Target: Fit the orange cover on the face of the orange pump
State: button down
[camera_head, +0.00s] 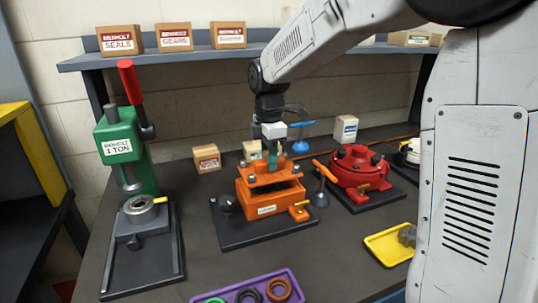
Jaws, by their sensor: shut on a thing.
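The orange pump (268,208) sits on a dark base plate in the middle of the table. The orange cover (275,179) is a flat plate with dark bolt-like spots at its corners. It is over the top of the pump, roughly level, with a dark band between cover and pump body. I cannot tell whether they touch at any point. My gripper (272,155) reaches down from above and is shut on the middle of the cover. The pump's upper face is mostly hidden under the cover.
A green press (125,150) stands left and a red pump (358,170) right. A funnel-shaped tool with an orange handle (323,172) stands close to the orange pump's right side. A purple tray (250,290) of rings and a yellow tray (385,247) lie in front.

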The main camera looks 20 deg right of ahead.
jog(key=shift+f, duration=2.2)
jog(key=c, duration=0.9)
grip_release()
jog(key=shift+f, duration=0.1)
jog(key=shift+r, duration=3.05)
jog(key=shift+r, duration=0.1)
notch_tip(320, 180, up, 8)
jog(key=shift+f, duration=0.2)
